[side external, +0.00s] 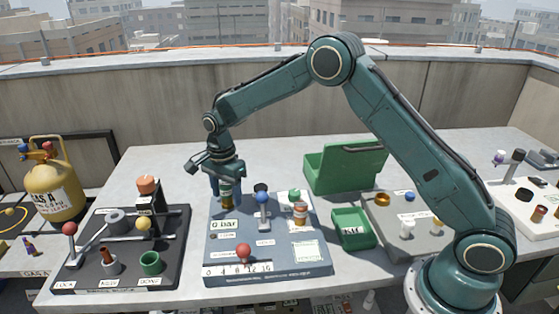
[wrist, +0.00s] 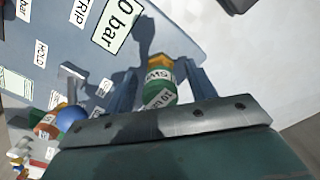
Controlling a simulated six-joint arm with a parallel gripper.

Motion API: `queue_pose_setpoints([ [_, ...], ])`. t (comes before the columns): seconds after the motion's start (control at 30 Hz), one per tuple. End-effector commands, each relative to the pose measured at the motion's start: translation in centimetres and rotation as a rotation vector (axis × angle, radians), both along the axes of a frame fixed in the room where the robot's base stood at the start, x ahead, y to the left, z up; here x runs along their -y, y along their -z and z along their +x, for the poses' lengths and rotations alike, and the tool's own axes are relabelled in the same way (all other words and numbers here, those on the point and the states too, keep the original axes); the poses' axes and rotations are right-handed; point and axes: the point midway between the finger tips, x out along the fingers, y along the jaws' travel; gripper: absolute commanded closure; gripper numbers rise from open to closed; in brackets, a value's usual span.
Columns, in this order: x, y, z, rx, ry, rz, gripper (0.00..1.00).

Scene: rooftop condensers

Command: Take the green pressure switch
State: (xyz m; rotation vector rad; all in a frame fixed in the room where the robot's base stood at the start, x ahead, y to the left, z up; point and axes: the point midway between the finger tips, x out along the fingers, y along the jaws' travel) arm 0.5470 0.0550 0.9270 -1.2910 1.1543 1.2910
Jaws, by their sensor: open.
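The green pressure switch (wrist: 160,92) is a small upright cylinder with a green body, an orange-yellow band and white labels, one reading "10 bar". It stands at the back left of the blue-grey panel (side external: 222,262). My gripper (side external: 227,194) is over it, pointing down. In the wrist view my gripper (wrist: 160,78) is open, with one finger on each side of the switch. I cannot tell whether either finger touches it. In the side view the fingers partly hide the switch (side external: 226,186). A "0 bar" display (side external: 224,224) is in front of it.
On the panel, a blue-knobbed lever (side external: 263,198), an orange-and-white cylinder (side external: 300,213) and a red-knobbed slider (side external: 244,253) stand nearby. A green bin (side external: 352,232) and an open green box (side external: 345,170) are to the right. A black board (side external: 170,270) lies left.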

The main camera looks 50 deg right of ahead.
Motion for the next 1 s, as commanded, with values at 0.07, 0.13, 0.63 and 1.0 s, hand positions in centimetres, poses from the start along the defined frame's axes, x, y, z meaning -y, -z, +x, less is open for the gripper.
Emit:
queue_pose_setpoints([
  [0.07,0.0,-0.01,0.0,0.0,0.0,0.0,0.44],
  [0.13,0.0,-0.02,0.0,0.0,0.0,0.0,0.44],
  [0.63,0.0,-0.07,0.03,0.001,0.0,0.0,0.96],
  [1.0,0.0,-0.85,0.08,0.003,0.0,0.0,0.96],
])
